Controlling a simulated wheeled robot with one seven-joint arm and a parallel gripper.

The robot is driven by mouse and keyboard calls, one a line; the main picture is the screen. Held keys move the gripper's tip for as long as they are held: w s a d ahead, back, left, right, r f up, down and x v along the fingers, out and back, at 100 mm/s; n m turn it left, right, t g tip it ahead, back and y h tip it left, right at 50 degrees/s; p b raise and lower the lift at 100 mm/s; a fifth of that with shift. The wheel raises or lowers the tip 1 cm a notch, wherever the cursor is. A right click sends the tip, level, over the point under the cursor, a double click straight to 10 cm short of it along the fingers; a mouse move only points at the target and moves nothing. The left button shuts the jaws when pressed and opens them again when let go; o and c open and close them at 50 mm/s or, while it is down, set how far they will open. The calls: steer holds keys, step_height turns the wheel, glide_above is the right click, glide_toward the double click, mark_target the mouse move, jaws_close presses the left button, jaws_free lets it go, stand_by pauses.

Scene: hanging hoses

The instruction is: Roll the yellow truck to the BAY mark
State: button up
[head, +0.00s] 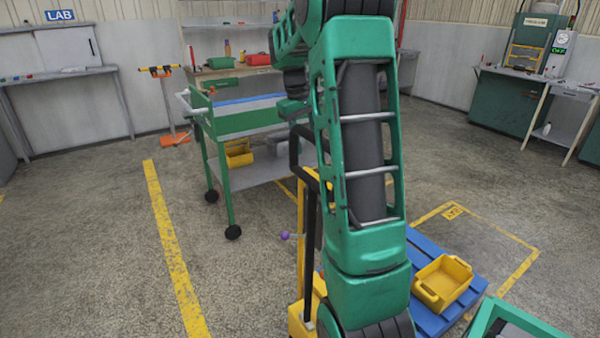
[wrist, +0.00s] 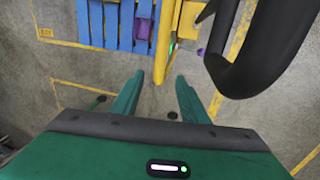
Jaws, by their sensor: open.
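The yellow truck (head: 300,314) stands upright in the head view, partly hidden behind my arm. Its black handle loop (head: 294,152) rises at the top of a yellow post. In the wrist view the handle (wrist: 268,55) is large at the upper right, and the yellow post (wrist: 165,40) is ahead of the fingers. My gripper (wrist: 158,84) is open and empty, with the handle to the right of its fingers, not between them. The BAY mark (head: 452,212) is a yellow floor label on an outlined area at the right; a label also shows in the wrist view (wrist: 45,32).
A blue pallet (head: 432,246) carrying a yellow bin (head: 443,280) lies beside the truck, towards the outlined area. A green cart (head: 232,190) stands behind to the left. A yellow floor line (head: 172,240) runs at left. Open floor lies left and far right.

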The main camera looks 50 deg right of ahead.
mark_target(310, 171)
steer(key=f, duration=0.3)
steer(key=d+f, duration=0.1)
steer(key=f, duration=0.3)
steer(key=d+f, duration=0.1)
steer(key=f, duration=0.2)
steer(key=shift+f, duration=0.4)
jaws_close()
steer(key=shift+a, duration=0.1)
